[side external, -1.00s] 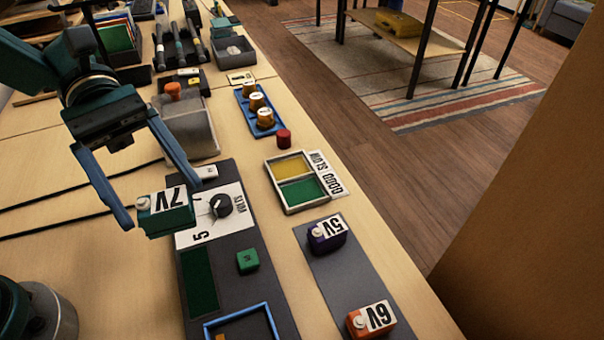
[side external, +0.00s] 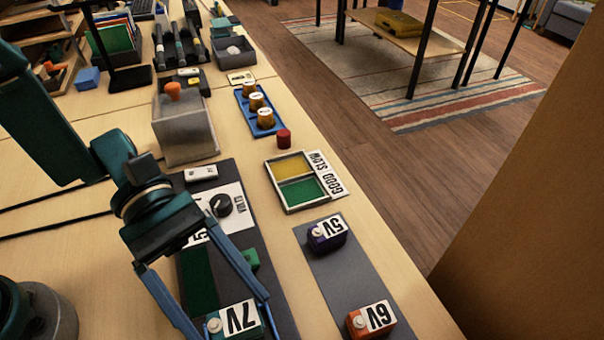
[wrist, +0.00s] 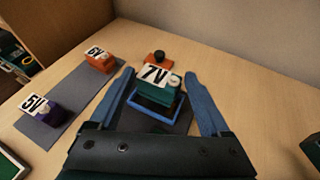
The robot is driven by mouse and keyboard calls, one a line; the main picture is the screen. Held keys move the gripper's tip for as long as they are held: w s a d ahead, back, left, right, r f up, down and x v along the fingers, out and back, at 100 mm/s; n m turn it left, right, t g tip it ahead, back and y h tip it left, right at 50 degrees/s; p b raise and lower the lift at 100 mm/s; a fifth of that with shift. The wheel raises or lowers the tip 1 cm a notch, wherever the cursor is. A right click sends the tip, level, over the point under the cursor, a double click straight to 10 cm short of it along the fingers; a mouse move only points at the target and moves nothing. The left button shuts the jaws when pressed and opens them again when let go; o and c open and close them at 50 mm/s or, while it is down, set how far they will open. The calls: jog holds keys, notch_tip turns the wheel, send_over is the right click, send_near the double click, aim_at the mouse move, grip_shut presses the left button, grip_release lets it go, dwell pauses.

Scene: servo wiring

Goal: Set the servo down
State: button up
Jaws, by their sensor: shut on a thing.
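My gripper (side external: 236,325) is shut on the green servo labelled 7V (side external: 234,318), one finger on each side of it. The servo is upright, label up, at the bottom of the side view. In the wrist view the servo (wrist: 155,82) is between my blue fingers (wrist: 160,80), over a blue rectangular frame (wrist: 143,103) on the dark board. I cannot tell whether its underside touches the board. In the side view the gripper and servo hide the blue frame.
The purple 5V servo (side external: 327,234) and orange 6V servo (side external: 371,319) stand on a grey strip to the right. A knob (side external: 221,205), a green block (side external: 250,259) and a yellow-green tray (side external: 270,172) lie farther back. An orange part (wrist: 156,58) is beyond the blue frame.

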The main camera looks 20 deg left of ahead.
jog(key=shift+f, duration=1.2)
jog(key=o, duration=1.2)
jog(key=shift+f, duration=0.1)
